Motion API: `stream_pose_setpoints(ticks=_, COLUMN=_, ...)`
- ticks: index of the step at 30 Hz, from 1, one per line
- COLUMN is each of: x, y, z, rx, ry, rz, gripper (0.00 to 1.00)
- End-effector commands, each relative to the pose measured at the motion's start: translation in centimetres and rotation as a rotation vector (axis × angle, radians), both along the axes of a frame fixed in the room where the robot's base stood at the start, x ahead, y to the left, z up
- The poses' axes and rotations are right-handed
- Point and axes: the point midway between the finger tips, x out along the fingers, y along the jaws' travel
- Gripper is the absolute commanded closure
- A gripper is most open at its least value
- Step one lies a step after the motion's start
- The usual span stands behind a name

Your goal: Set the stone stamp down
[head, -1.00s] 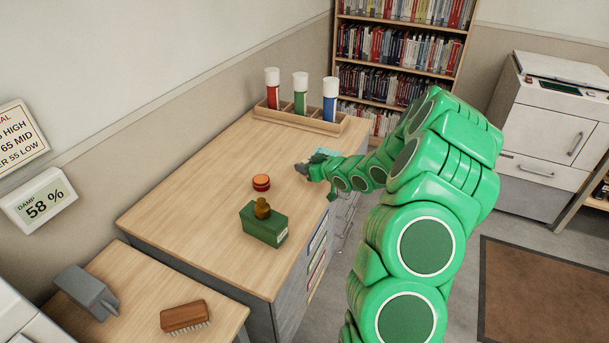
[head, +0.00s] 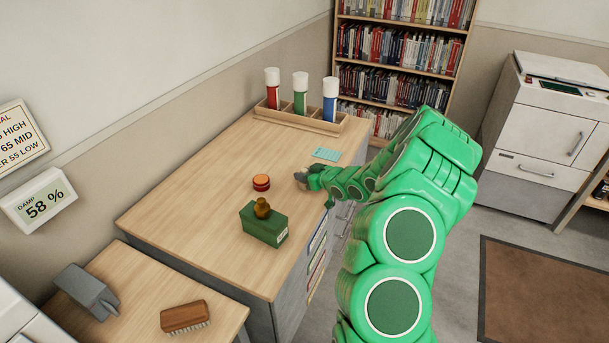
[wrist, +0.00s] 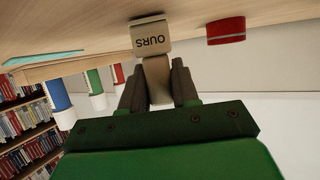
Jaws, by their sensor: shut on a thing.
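My gripper (head: 303,176) is over the right part of the wooden desk top (head: 215,170). In the wrist view its two dark fingers (wrist: 158,88) are shut on the pale stone stamp (wrist: 151,36), gripping its narrow handle. In the head view the stamp is too small and covered to make out clearly.
A round red-orange tin (head: 261,183) stands left of my gripper, and a green box (head: 264,226) with a brown knob nearer. A teal card (head: 326,154) lies behind. A wooden rack (head: 288,121) holds red, green and blue tubes. The desk's left part is clear.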

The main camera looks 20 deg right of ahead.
Motion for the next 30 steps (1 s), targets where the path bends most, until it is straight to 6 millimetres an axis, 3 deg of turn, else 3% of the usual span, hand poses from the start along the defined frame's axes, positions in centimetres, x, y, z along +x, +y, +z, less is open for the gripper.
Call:
stream_pose_setpoints(ticks=6, x=0.0, y=0.0, z=-0.3, rx=0.0, ry=0.001, rz=-0.001, gripper=1.0)
stream_pose_setpoints(ticks=7, x=0.0, y=0.0, z=-0.3, rx=0.001, ry=0.0, rz=-0.001, gripper=0.66)
stream_pose_setpoints(ticks=11, x=0.0, y=0.0, z=-0.3, rx=0.0, ry=0.0, rz=-0.001, gripper=0.46)
stream_pose_setpoints(ticks=23, x=0.0, y=0.0, z=0.1, rx=0.0, ry=-0.001, rz=0.0, gripper=0.45)
stream_pose_setpoints(ticks=30, x=-1.8, y=-0.8, z=0.8, rx=0.001, ry=0.002, rz=-0.001, gripper=0.45)
